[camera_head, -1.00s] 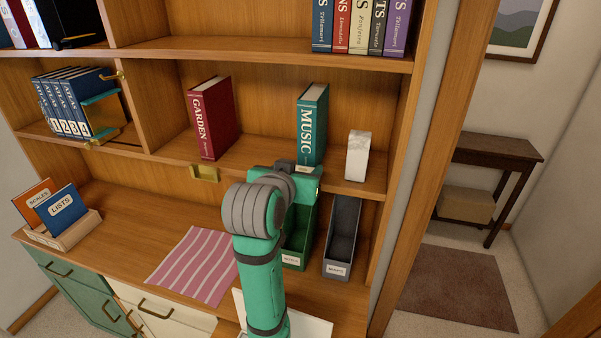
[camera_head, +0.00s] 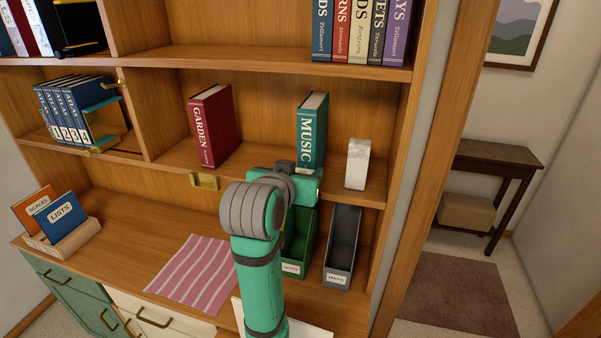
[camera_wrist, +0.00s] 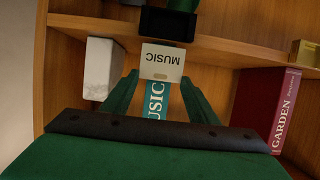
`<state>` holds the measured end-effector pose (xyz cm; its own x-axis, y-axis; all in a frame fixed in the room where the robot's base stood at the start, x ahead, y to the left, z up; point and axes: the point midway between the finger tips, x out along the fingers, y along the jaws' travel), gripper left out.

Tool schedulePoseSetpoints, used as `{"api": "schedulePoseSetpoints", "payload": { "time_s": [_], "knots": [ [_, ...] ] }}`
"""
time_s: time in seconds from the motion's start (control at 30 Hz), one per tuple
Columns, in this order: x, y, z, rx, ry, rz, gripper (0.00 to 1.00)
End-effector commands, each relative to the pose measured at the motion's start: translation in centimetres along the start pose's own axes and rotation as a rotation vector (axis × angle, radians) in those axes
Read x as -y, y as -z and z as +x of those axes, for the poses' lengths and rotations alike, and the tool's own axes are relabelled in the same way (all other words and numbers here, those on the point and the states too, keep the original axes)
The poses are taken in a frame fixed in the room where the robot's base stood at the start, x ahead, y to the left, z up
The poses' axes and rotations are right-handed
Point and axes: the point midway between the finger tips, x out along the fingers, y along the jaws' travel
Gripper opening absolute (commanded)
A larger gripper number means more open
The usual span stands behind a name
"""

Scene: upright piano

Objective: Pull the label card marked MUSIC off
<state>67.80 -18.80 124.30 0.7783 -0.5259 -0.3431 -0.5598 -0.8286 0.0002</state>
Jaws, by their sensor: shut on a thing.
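The cream label card marked MUSIC (camera_wrist: 162,60) is in the wrist view, its lettering upside down, in front of the shelf's front edge. My gripper (camera_wrist: 160,78) is shut on the card, with one green finger at each side of it. Whether the card still touches the shelf edge cannot be told. The teal MUSIC book (camera_head: 312,128) stands upright on the shelf behind my gripper; part of its spine (camera_wrist: 156,102) also shows between my fingers. In the head view my wrist hides most of the card.
A white marbled block (camera_head: 357,164) stands right of the book, and the red GARDEN book (camera_head: 211,126) stands left. A brass plate (camera_head: 204,181) is on the shelf edge. Below are a green bin (camera_head: 296,262) and a grey MAPS bin (camera_head: 342,250). Shelf space between the books is clear.

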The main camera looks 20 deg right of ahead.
Motion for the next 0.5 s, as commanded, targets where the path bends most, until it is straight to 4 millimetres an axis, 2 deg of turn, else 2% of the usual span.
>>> {"api": "schedulePoseSetpoints", "payload": {
  "time_s": [0.5],
  "knots": [
    [0.0,2.0,-0.7,-0.002,0.000,0.002,0.23]
  ]
}}
